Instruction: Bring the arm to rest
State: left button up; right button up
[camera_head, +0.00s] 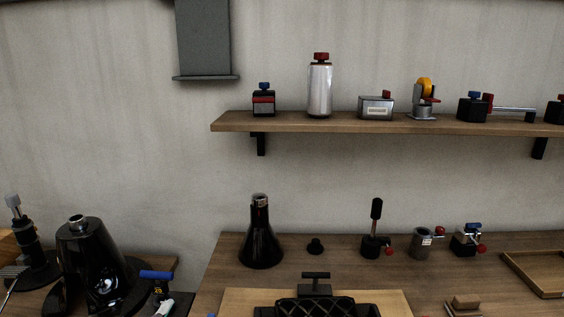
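Neither of my grippers can be made out in the head view, and no arm of mine is clearly visible. The task names no separate object that I can identify here. What either gripper holds cannot be seen.
A wall shelf (380,124) carries a silver canister (320,88). A black cone (90,262) stands left.

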pick_arm(q)
jog(key=s+a+f+n+g+y, duration=0.25)
jog(key=s+f+n+g, duration=0.4)
jog(key=s+f, duration=0.5)
jog(key=s+f+n+g+h, duration=0.25)
jog(key=s+f+g, duration=0.5)
jog(key=s, duration=0.45)
notch_tip(320, 180, down, 27)
jog(key=s+g+y, duration=0.1)
jog(key=s+a+f+g, duration=0.1)
jog(key=s+a+f, duration=0.1)
jog(key=s+f, duration=1.4)
jog(key=shift+s, duration=0.3)
